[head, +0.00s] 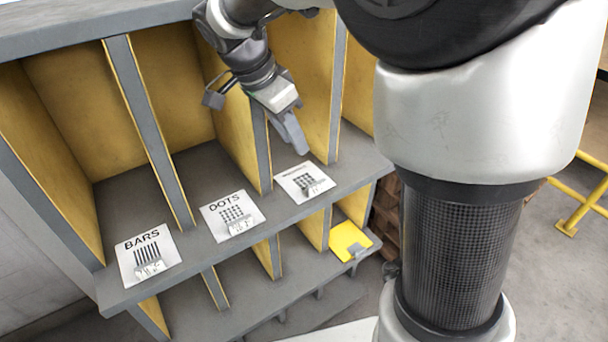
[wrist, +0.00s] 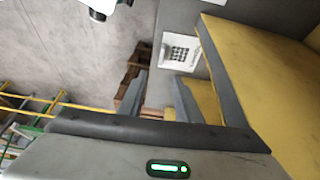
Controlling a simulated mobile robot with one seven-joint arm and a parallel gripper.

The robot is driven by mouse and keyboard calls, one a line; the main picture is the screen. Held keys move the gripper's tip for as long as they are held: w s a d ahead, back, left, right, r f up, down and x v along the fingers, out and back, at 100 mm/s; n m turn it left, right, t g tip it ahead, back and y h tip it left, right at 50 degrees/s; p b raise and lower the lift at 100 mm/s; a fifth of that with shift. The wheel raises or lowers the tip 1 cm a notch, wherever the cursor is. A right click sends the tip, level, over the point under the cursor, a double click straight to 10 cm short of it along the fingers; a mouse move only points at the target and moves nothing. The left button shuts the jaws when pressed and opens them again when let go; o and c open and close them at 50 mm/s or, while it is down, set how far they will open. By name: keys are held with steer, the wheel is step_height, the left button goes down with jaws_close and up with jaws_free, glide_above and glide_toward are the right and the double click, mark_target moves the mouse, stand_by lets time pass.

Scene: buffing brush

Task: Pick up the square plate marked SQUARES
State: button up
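The plate with a grid of small black squares (head: 305,181) lies flat on the shelf's front ledge, the rightmost of three white plates. Its heading is too small to read. A small clip or tag sits at its front edge. It also shows in the wrist view (wrist: 181,52), beyond the fingertips. My gripper (head: 294,138) is above and behind this plate in the head view, apart from it, with its fingers pointing down. In the wrist view the two grey fingers (wrist: 160,84) stand apart with nothing between them.
The BARS plate (head: 148,256) and DOTS plate (head: 233,215) lie to the left on the same ledge. Upright yellow dividers with grey edges (head: 150,135) flank the bays, close beside my gripper. A yellow plate (head: 349,241) lies on the lower shelf.

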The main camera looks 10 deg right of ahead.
glide_above(316, 184)
steer(key=s+a, duration=0.1)
steer(key=a, duration=0.1)
step_height(316, 184, down, 11)
steer(key=shift+x, duration=2.7)
steer(key=shift+w+a, duration=0.1)
steer(key=shift+a, duration=0.05)
jaws_close()
